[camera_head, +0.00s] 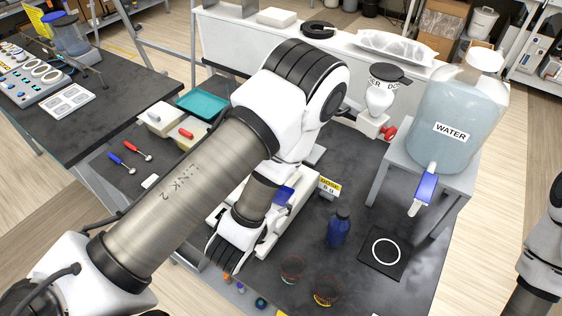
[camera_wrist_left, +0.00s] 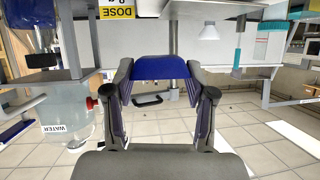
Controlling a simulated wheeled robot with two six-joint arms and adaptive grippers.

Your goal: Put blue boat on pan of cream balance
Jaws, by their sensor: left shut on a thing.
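The blue boat (camera_wrist_left: 160,67) lies across the tips of my left gripper (camera_wrist_left: 160,82), which is shut on it. In the head view a small blue patch, apparently the boat (camera_head: 283,195), shows just right of my left wrist. The cream balance (camera_head: 283,224) stands on the dark table beneath and beside that wrist. My arm covers much of it, and I cannot make out its pan clearly. A yellow and white DOSE sign (camera_head: 330,188) stands at its right end; the sign also shows in the wrist view (camera_wrist_left: 117,13). My right gripper is out of view.
A blue bottle (camera_head: 339,229), a ring-marked mat (camera_head: 375,263) and two small round vessels (camera_head: 292,271) (camera_head: 326,291) stand right and front. A water tank (camera_head: 455,130) on a stand (camera_head: 392,150) is at right. A teal tray (camera_head: 203,104) and cream bins (camera_head: 160,120) are at left.

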